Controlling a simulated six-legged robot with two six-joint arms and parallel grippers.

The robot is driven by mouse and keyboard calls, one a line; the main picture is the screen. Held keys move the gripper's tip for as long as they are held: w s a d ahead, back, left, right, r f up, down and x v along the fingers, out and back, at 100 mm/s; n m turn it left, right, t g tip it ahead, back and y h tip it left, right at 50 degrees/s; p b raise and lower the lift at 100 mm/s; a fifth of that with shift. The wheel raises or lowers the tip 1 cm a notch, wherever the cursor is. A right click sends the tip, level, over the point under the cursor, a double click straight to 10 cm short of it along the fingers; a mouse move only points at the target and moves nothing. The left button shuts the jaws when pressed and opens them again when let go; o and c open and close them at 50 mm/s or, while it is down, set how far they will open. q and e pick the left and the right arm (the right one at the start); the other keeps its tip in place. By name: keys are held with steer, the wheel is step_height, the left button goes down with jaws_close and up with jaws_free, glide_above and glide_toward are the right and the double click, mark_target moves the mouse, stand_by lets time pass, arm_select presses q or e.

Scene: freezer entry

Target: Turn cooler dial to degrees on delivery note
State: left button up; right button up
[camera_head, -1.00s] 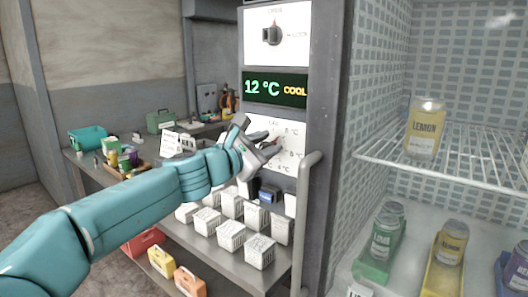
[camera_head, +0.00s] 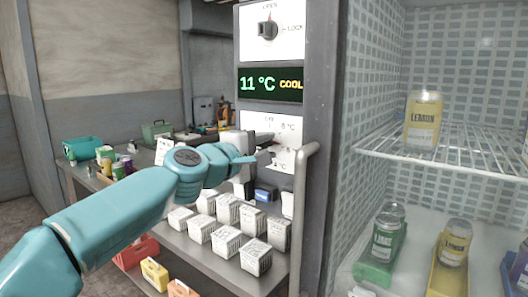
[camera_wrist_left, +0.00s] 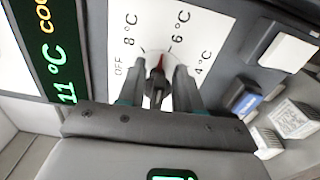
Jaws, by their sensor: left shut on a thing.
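My left gripper (camera_head: 262,157) is at the white dial plate (camera_head: 283,128) on the grey panel. In the left wrist view its two fingers (camera_wrist_left: 158,84) are shut on the cooler dial (camera_wrist_left: 157,66), one on each side. The gripper hides the dial in the head view. The display (camera_head: 271,86) above reads 11 °C COOL. A white card (camera_head: 163,151), possibly the delivery note, stands on the bench at left; its text is unreadable. My right gripper is not in view.
Above the display is another knob (camera_head: 267,30), marked OPEN and LOCK. A vertical handle (camera_head: 301,215) stands right of the dial plate. White boxes (camera_head: 228,207) fill the shelf below. The open cooler at right holds a lemon jar (camera_head: 423,122) on a wire shelf (camera_head: 465,163).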

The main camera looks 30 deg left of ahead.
arm_select(q)
steer(key=shift+f+m+b, duration=0.25)
steer(key=shift+m+b, duration=0.2)
steer(key=shift+m, duration=0.65)
steer(key=o, duration=0.7)
steer(key=shift+c, duration=0.2)
steer(key=shift+s, duration=0.15)
steer(key=shift+s+a, duration=0.1)
steer(key=shift+s, duration=0.25)
steer(key=s+a+b, duration=0.1)
steer(key=s+b, duration=0.2)
steer(key=s, duration=1.2)
steer(key=shift+s, duration=0.15)
steer(key=shift+a, duration=0.1)
